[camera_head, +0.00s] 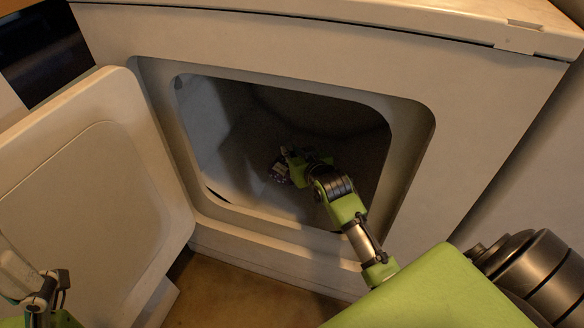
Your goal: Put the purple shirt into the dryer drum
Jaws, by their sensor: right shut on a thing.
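The dryer drum (225,150) shows through the square opening in the dryer's front, dark and shadowed inside. My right gripper (284,164) reaches through the opening and is inside the drum. It is shut on the purple shirt (279,173), of which only a small dark, purplish and whitish patterned patch shows at the fingertips. The rest of the shirt is hidden by the gripper and shadow. I cannot tell whether the shirt touches the drum wall. My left gripper (22,282) is at the lower left corner, in front of the door, partly cut off; its fingers are unclear.
The dryer door (95,190) stands open to the left of the opening. Brown floor (235,300) shows below the dryer.

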